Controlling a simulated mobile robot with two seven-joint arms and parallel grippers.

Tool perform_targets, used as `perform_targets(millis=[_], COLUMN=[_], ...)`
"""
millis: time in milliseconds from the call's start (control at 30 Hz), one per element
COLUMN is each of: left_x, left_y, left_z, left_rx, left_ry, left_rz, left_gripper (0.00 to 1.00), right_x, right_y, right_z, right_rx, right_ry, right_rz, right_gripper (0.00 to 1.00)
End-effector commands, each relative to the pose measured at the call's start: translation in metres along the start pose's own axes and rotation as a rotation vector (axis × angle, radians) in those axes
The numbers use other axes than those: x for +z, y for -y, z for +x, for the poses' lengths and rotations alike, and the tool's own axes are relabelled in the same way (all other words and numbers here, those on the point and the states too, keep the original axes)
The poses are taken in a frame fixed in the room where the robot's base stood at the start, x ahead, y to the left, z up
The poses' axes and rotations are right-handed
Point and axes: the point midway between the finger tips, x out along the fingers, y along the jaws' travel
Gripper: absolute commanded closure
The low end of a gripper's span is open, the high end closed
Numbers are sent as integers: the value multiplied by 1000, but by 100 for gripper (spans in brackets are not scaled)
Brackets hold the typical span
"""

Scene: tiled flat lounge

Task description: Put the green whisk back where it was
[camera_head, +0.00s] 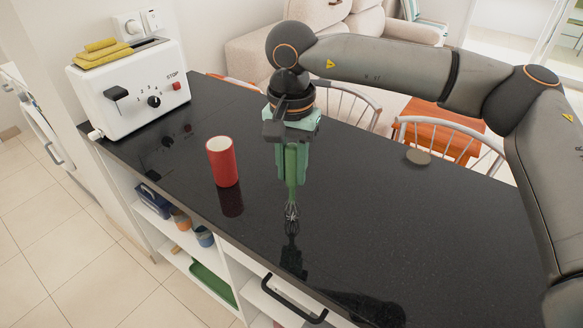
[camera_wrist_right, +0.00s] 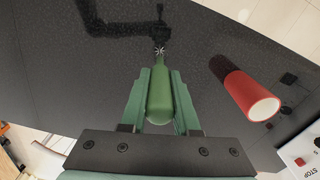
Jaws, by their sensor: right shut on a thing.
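The green whisk (camera_head: 291,168) has a green handle and a wire head that points down. My right gripper (camera_head: 292,172) is shut on its handle and holds it upright over the black counter. The wire head is close to the counter top; I cannot tell whether it touches. In the right wrist view the whisk's green handle (camera_wrist_right: 159,97) lies between the two green fingers of my right gripper (camera_wrist_right: 160,95), with the wire head beyond them. My left gripper is not in view.
A red cup (camera_head: 222,162) stands on the black counter (camera_head: 400,230), left of the whisk. A white toaster (camera_head: 130,95) with yellow slices on top is at the far left end. A small flat round object (camera_head: 418,157) lies near the right far edge. Chairs stand behind; the right half is mostly clear.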

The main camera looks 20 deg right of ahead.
Motion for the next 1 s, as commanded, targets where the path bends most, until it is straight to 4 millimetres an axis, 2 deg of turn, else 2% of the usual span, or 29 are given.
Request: perform_targets(millis=[400,433,667,1000], left_x=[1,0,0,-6], left_y=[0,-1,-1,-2], left_z=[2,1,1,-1], left_rx=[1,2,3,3], left_ry=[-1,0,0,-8], left_rz=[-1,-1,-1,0], left_gripper=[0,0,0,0], right_x=[0,0,0,0], right_y=[0,0,0,0], right_z=[7,6,5,0], right_rx=[-1,-1,-1,-2], right_ry=[1,1,1,-1], right_rz=[1,1,1,1], right_gripper=[100,68,42,41])
